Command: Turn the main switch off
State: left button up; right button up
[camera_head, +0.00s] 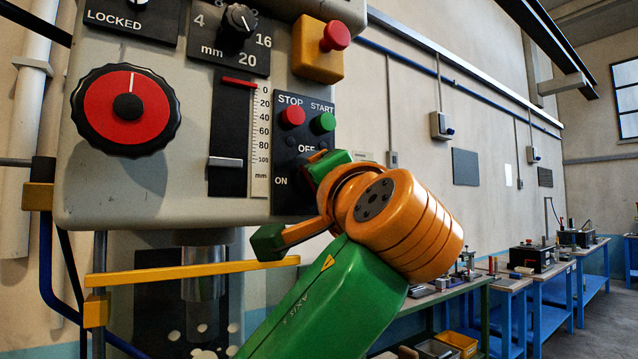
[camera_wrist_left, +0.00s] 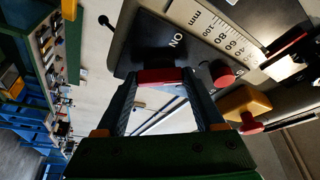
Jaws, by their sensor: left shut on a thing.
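The dark control panel (camera_head: 288,133) carries the labels ON and OFF, with a red STOP button (camera_head: 293,116) and a green START button (camera_head: 323,122) above. In the left wrist view my left gripper (camera_wrist_left: 165,88) is shut on the red switch handle (camera_wrist_left: 160,76), which sits between its fingertips at the panel (camera_wrist_left: 160,42), near the ON label. In the head view my left gripper (camera_head: 315,160) is at the panel's right side by the OFF and ON labels, and my wrist hides most of the switch. I cannot tell the handle's exact setting. My right gripper is not in view.
A red round knob (camera_head: 126,107) and a slider scale (camera_head: 260,130) are left of the panel. A yellow box with a red button (camera_head: 318,48) juts out above it. A yellow bar (camera_head: 190,272) crosses below. Workbenches (camera_head: 515,283) stand at the right.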

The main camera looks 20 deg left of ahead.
pick_arm(q)
jog(key=shift+r+m+g+h+p, duration=0.1)
jog(key=shift+m+g+h+p, duration=0.45)
jog(key=shift+m, duration=1.1)
jog(key=shift+r+m+g+h+p, duration=0.1)
jog(key=shift+m+g+h+p, duration=0.15)
jog(key=shift+m+h+p, duration=0.95)
jog(key=shift+m+y+b, duration=0.3)
jog(key=shift+m+y, duration=0.35)
jog(key=o, duration=1.4)
jog(key=b+v, duration=0.2)
jog(key=v, duration=0.5)
jog(key=shift+s, duration=0.1)
jog(key=shift+a, duration=0.1)
